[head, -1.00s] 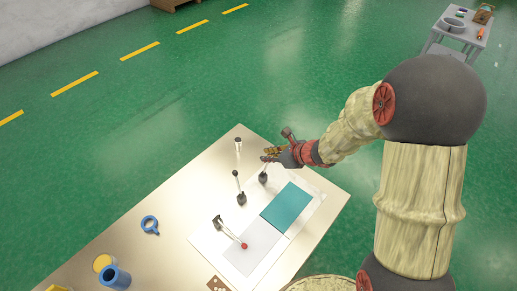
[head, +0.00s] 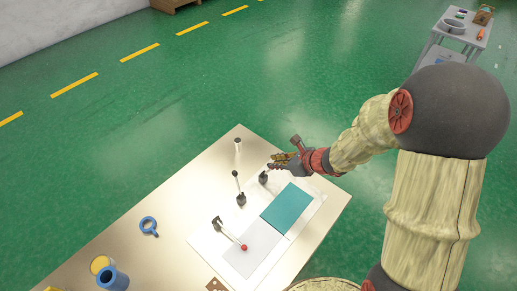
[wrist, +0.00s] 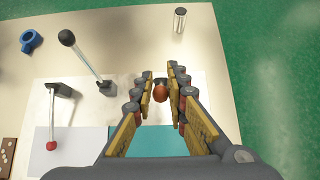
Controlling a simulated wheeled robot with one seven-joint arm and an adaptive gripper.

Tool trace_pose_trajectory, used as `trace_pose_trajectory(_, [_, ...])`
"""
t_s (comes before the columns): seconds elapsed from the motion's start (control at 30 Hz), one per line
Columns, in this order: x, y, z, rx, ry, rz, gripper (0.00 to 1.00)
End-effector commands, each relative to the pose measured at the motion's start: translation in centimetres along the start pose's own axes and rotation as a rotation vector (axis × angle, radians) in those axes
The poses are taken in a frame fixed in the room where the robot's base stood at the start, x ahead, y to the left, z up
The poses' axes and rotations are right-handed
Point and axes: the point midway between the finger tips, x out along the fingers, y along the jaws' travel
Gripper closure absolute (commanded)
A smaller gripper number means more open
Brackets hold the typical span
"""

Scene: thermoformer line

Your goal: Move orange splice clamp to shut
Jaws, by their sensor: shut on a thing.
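The orange splice clamp shows its rounded orange knob (wrist: 160,92) between my fingertips in the wrist view. In the head view its dark base (head: 263,178) stands on the white plate beside the teal sheet, and its handle is mostly hidden by my fingers. My gripper (head: 274,161) is shut on the knob; it also shows in the wrist view (wrist: 159,84). A black-knobbed clamp (head: 240,190) stands to the left with its lever upright. A red-knobbed clamp (head: 231,236) lies with its lever lowered over the light sheet. Both also show in the wrist view.
A teal sheet (head: 291,208) and a light sheet (head: 250,250) lie on the white plate. A small metal cylinder (head: 238,145) stands near the table's far corner. A blue ring (head: 148,225) and blue cup (head: 113,278) are at left. Bare tabletop (head: 185,205) lies between.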

Motion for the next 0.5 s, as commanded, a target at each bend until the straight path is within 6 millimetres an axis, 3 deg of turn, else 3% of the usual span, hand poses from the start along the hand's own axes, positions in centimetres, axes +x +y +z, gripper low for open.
trace_pose_trajectory(0.5, [-0.7,0.0,-3.4,0.002,0.004,-0.001,1.00])
